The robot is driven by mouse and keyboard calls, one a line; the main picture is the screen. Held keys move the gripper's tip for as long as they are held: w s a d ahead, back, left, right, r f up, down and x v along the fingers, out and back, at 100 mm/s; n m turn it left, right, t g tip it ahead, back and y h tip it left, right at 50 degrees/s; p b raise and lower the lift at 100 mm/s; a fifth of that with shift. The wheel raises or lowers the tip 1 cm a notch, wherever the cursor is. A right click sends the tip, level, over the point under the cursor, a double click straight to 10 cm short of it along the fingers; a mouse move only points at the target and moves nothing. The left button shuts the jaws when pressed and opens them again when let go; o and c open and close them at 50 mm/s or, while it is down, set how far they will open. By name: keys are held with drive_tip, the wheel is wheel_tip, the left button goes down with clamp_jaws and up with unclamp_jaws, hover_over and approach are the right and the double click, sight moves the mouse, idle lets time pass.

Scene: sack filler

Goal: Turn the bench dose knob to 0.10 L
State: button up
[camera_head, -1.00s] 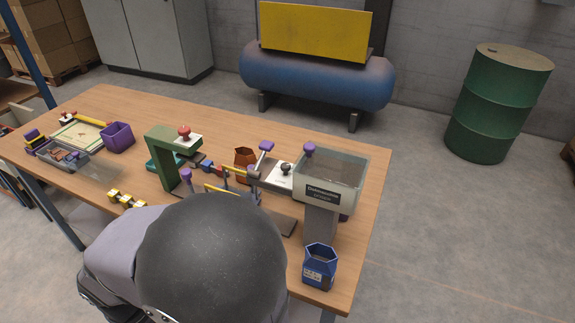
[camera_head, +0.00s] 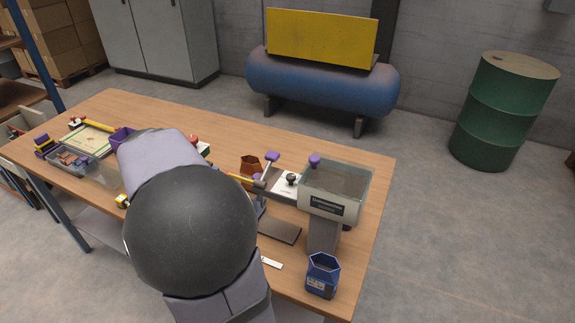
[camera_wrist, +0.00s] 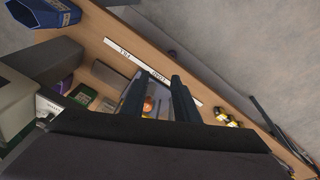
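The dose knob (camera_head: 291,178) is a small black knob on a white dial plate, left of the clear hopper (camera_head: 335,181) of the filler. Its scale is too small to read, so I cannot tell its setting. My gripper shows in the wrist view (camera_wrist: 158,82) with its two dark fingers apart and nothing held between them. The fingers point down over the bench, away from the knob. A white plate edge (camera_wrist: 48,106) beside the filler shows at the left of the wrist view, with the knob not clearly visible.
A blue hexagonal container (camera_head: 322,276) stands at the front right bench corner. A brown pot (camera_head: 251,165) and a purple-topped lever (camera_head: 272,158) are near the dial. A white marked strip (camera_wrist: 138,60) lies along the bench edge. Yellow-and-black pieces (camera_wrist: 225,117) lie beyond the fingers.

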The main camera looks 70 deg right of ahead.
drive_tip(key=s+d+r+m+g+h, duration=0.1)
drive_tip(key=s+d+r+m, duration=0.4)
drive_tip(key=d, duration=0.5)
drive_tip(key=m+g+p, duration=0.1)
drive_tip(key=m+p, duration=0.1)
drive_tip(key=m, duration=0.5)
approach(291, 176)
drive_tip(key=shift+h, duration=0.4)
drive_tip(key=shift+a+p+x, duration=0.15)
drive_tip(key=shift+p+x, duration=0.25)
drive_tip(key=shift+x, duration=1.5)
drive_tip(key=shift+a+p+x, duration=0.15)
drive_tip(key=shift+p+x, duration=0.2)
drive_tip(key=shift+x, duration=1.55)
clamp_jaws()
